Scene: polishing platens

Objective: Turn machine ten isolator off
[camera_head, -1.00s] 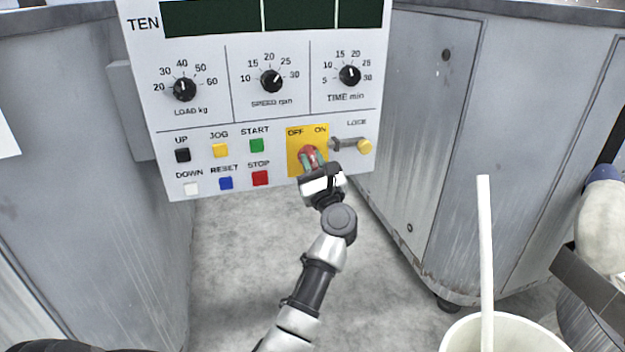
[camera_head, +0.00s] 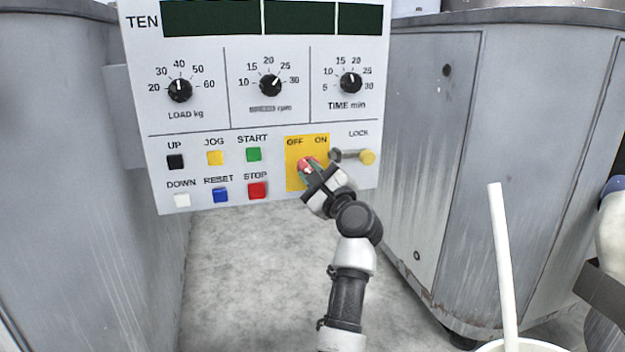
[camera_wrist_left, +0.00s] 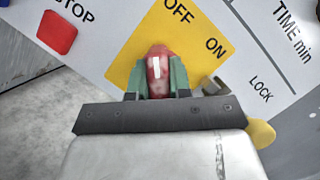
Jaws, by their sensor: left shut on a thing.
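The isolator is a red rotary knob (camera_head: 306,163) on a yellow plate (camera_head: 293,178) marked OFF and ON, low on the panel labelled TEN (camera_head: 225,125). My left gripper (camera_head: 312,170) is shut on the knob, its fingers on either side. In the left wrist view the knob (camera_wrist_left: 158,72) sits between the green finger pads of the gripper (camera_wrist_left: 158,82). Its white mark points roughly toward the word OFF and away from ON. The fingers hide part of the knob.
The lock lever with its yellow end (camera_head: 366,157) is just right of the plate. The red STOP button (camera_head: 257,190) is to the left. Grey cabinets (camera_head: 430,150) stand on both sides. A white bucket (camera_head: 535,346) with a white stick (camera_head: 503,265) is at the lower right.

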